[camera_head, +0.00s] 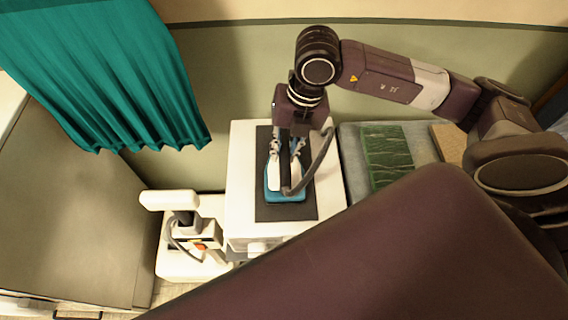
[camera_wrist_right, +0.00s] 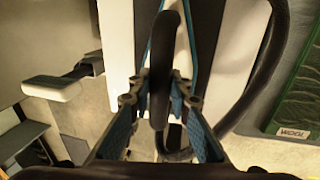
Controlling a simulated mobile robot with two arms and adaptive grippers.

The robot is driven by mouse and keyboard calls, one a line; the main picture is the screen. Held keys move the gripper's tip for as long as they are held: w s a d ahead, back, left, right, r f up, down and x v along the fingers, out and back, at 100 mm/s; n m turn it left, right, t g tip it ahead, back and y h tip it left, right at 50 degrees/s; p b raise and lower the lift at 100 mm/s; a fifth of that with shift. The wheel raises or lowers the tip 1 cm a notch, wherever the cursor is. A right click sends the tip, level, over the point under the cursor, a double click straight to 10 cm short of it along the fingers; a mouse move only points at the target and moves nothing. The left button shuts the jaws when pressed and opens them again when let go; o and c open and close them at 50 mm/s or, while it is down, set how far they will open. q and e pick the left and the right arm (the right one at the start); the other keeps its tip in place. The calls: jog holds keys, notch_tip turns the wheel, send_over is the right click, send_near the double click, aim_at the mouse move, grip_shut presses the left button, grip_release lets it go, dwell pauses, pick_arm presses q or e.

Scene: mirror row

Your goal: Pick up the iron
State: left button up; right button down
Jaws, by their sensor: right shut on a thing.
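The iron (camera_head: 284,197) has a blue base and a dark handle. It is on a dark mat (camera_head: 266,211) on top of a white cabinet, in the middle of the head view. My right gripper (camera_head: 287,160) is above it, pointing down, with its fingers on both sides of the handle. In the right wrist view the dark handle (camera_wrist_right: 163,45) runs between the fingertips (camera_wrist_right: 160,88), and the gripper is shut on it. A dark cord loops beside the iron. The gripper and cord hide part of the iron. I cannot tell whether it touches the mat. My left gripper is not in view.
The white cabinet (camera_head: 240,165) has a green-patterned board (camera_head: 386,153) on a grey surface to its right. A white device (camera_head: 182,235) stands lower left. A teal curtain (camera_head: 110,75) hangs at the left, above a large grey-brown surface (camera_head: 85,200). A wall is behind.

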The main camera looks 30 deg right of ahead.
jog(key=shift+w+r, duration=0.1)
jog(key=shift+w, duration=0.05)
dwell(0.3)
jog(key=shift+r, duration=0.85)
notch_tip(320, 180, up, 18)
jog(key=b, duration=0.2)
